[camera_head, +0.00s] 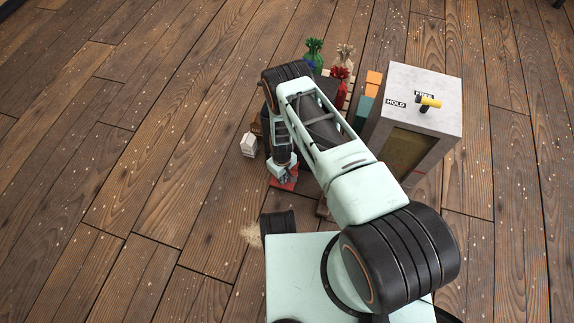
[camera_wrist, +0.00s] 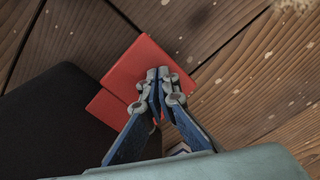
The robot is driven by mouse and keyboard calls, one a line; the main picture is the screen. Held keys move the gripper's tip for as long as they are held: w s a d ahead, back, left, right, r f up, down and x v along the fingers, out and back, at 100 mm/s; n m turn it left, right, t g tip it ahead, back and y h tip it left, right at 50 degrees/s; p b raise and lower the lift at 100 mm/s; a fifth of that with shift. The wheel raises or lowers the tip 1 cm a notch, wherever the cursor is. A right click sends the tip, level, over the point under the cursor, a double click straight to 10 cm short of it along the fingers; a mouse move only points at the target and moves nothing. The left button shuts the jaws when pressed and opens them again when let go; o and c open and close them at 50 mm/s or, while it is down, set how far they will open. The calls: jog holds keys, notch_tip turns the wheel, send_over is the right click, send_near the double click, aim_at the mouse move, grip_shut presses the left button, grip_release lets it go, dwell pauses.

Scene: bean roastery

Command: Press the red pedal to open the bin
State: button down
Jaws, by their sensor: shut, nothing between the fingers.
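The red pedal (camera_wrist: 135,68) shows in the wrist view as a flat red plate close to the wooden floor. My gripper (camera_wrist: 158,76) is shut and empty, with its fingertips over the pedal near its right edge. I cannot tell whether the tips touch it. In the head view the pedal (camera_head: 286,183) shows as a small red patch below my gripper (camera_head: 284,175). The dark bin (camera_wrist: 50,125) is beside the pedal in the wrist view. In the head view my arm hides most of the bin, and its lid state cannot be made out.
A grey cabinet (camera_head: 420,100) with HOLD and FREE labels and a yellow-tipped lever (camera_head: 430,102) stands to the right. A small white carton (camera_head: 249,145) stands left of my gripper. The floor on the left is clear.

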jog(key=shift+s+f, duration=0.15)
jog(key=shift+f, duration=0.1)
jog(key=shift+r, duration=0.1)
notch_tip(320, 180, up, 9)
jog(key=p, duration=0.6)
dwell(1.0)
